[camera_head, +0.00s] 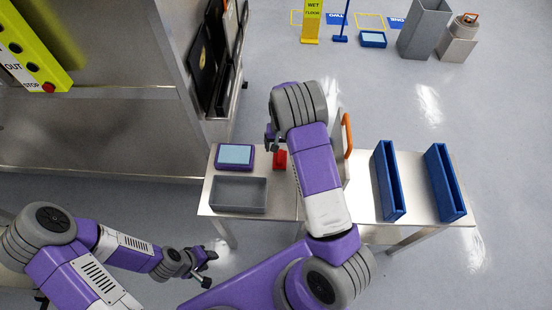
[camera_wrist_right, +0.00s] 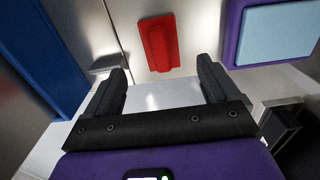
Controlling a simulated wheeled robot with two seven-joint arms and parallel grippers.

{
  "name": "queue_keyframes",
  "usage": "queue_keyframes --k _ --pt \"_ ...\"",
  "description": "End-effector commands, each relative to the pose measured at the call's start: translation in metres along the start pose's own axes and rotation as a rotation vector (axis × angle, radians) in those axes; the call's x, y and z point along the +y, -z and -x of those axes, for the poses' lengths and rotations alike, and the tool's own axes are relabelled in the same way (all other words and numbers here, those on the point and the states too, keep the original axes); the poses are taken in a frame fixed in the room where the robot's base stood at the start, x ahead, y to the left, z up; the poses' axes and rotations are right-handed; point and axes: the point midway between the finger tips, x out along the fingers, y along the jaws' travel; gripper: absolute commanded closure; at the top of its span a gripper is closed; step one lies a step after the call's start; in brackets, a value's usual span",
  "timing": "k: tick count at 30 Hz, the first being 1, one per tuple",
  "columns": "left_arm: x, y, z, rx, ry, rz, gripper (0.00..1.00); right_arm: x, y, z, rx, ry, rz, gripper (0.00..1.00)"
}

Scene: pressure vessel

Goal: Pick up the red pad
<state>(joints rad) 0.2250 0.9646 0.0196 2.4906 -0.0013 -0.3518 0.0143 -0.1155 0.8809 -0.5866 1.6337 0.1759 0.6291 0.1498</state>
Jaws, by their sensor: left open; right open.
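The red pad (camera_head: 280,160) is a small red block on the metal table, just right of a purple-framed pad. In the right wrist view the red pad (camera_wrist_right: 160,42) lies just beyond my fingertips, roughly centred between them. My right gripper (camera_head: 270,138) is above the table near the red pad, partly hidden by its own wrist. In the wrist view my right gripper (camera_wrist_right: 162,75) is open, with nothing between its fingers. My left gripper (camera_head: 206,268) is open and empty, low at the left, in front of the table and away from the pad.
The purple-framed pad with a light blue face (camera_head: 235,155) and a grey tray (camera_head: 239,210) stand close left of the red pad. An orange handle (camera_head: 347,136) on an upright panel and two narrow blue bins (camera_head: 386,180) (camera_head: 445,182) are to the right.

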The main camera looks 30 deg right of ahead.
Motion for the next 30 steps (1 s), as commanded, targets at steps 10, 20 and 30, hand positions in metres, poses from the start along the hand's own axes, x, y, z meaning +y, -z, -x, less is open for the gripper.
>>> queue_keyframes --k 10,20,30 --pt "-0.004 0.0 -0.009 0.0 0.0 0.0 0.57 0.0 -0.001 -0.035 -0.001 0.0 -0.001 0.12" --pt "-0.006 0.001 -0.015 0.0 0.0 0.0 0.57 0.0 -0.002 -0.079 0.0 0.0 0.001 0.12" --pt "-0.006 0.001 -0.015 0.0 0.0 0.0 0.57 -0.001 -0.001 -0.081 0.001 0.001 0.001 0.21"
